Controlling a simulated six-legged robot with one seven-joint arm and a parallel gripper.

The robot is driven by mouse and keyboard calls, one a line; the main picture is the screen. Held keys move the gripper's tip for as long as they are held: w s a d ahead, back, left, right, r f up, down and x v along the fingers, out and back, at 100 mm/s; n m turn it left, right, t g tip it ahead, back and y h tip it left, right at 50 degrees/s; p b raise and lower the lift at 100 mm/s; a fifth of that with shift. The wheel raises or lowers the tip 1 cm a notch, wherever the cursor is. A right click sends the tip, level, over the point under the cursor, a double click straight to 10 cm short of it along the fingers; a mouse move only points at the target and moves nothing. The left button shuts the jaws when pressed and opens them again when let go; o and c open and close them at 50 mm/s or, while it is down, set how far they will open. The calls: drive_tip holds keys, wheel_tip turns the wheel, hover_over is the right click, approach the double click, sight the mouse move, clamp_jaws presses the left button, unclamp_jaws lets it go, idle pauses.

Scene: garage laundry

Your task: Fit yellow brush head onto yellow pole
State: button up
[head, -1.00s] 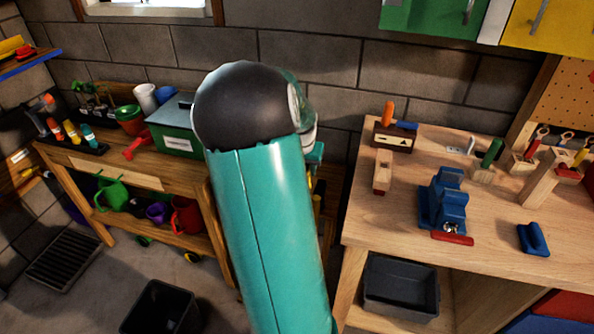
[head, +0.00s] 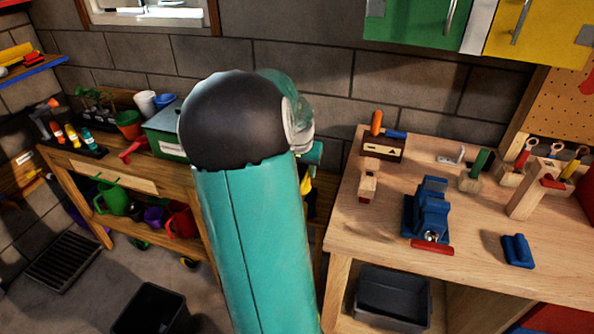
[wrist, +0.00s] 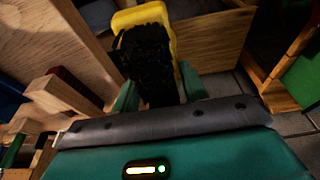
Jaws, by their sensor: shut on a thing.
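The yellow brush head (wrist: 148,17) with black bristles (wrist: 146,65) is in my gripper (wrist: 155,90) in the wrist view. The green fingers are closed on its two sides, and the bristles face the camera. In the head view, my arm's large teal link hides most of the gripper. A small yellow and black piece (head: 306,186) shows just right of the link, probably the same brush head. I cannot make out the yellow pole in either view.
A wooden workbench (head: 340,235) with a blue vise (head: 428,212) and several wooden blocks and tools stands at the right. A planting bench with a green toolbox (head: 165,143) stands at the left. A black bin (head: 150,308) is on the floor. Green and yellow cabinets hang above.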

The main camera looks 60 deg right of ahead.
drive_tip(key=shift+s+r, duration=0.25)
drive_tip(key=shift+s, duration=0.2)
drive_tip(key=shift+w+f, duration=0.1)
drive_tip(key=shift+f, duration=0.05)
drive_tip(key=shift+f, duration=0.15)
hover_over(304, 203)
drive_tip(key=shift+f, duration=4.2)
drive_tip(key=shift+f, duration=1.5)
drive_tip(key=o, duration=1.1)
drive_tip(key=shift+r, duration=0.1)
